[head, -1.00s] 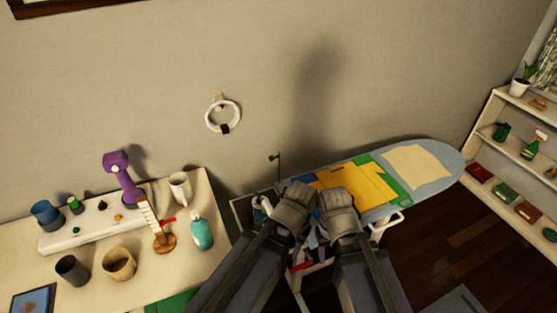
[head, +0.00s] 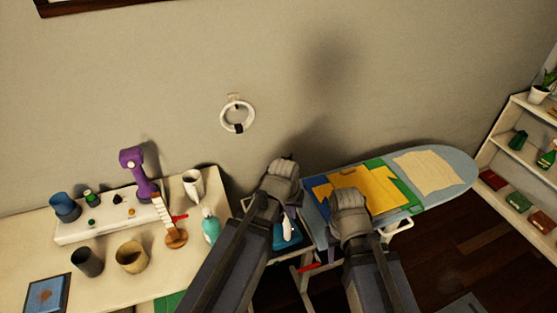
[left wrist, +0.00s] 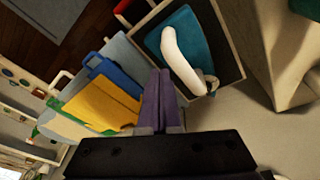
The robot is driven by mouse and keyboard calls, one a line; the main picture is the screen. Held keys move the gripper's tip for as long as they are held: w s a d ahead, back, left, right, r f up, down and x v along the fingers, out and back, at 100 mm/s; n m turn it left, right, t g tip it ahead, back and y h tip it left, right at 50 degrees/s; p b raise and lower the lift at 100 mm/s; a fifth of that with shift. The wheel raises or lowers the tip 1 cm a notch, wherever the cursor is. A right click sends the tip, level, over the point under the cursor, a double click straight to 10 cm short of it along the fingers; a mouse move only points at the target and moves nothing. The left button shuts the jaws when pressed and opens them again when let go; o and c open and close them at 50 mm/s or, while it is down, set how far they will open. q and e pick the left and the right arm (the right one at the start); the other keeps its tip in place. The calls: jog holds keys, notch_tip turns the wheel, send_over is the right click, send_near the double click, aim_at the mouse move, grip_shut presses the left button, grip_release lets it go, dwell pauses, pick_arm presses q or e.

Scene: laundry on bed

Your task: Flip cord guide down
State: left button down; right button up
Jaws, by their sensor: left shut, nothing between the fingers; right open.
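The ironing board (head: 460,172) stands by the wall with yellow and blue cloth on it. Its thin upright cord guide cannot be made out now; my left gripper covers that end of the board in the head view. My left gripper (left wrist: 160,98) is shut and empty, its purple fingers together, pointing toward the board's end. In the head view its wrist hides part of the fingers. A white-handled teal iron (left wrist: 184,62) lies on the rest beside these fingers. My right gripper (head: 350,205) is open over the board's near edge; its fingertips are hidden.
A table (head: 190,265) at left holds a purple drill (head: 137,172), mugs, a teal bottle (head: 211,228) and a power strip. A white ring (head: 237,115) hangs on the wall. A shelf (head: 515,153) stands at right.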

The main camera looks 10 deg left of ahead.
pick_arm(q)
jog(key=w+a+r+n, duration=0.1)
jog(key=w+a, duration=0.1)
jog(key=w+a+r+n+t, duration=0.1)
jog(key=w, duration=0.2)
jog(key=w+a+r+n+t+p, duration=0.1)
jog(key=w+a, duration=0.1)
jog(key=shift+w+a+h, duration=0.2)
jog(key=shift+a+h, duration=0.1)
jog(key=shift+a, duration=0.05)
jog(key=w+a+r+n+t, duration=0.3)
jog(key=w+a, duration=0.3)
jog(key=a, duration=0.2)
jog(key=shift+w+a+r+n+p, duration=0.15)
jog(key=shift+w+r+n+p, duration=0.1)
jog(key=shift+n+p, duration=0.25)
jog(key=w+d+f+b, duration=0.4)
jog(key=w+f+b, duration=0.3)
jog(key=w, duration=0.1)
jog(key=shift+w+f+b, duration=0.3)
jog(key=shift+w+b, duration=0.05)
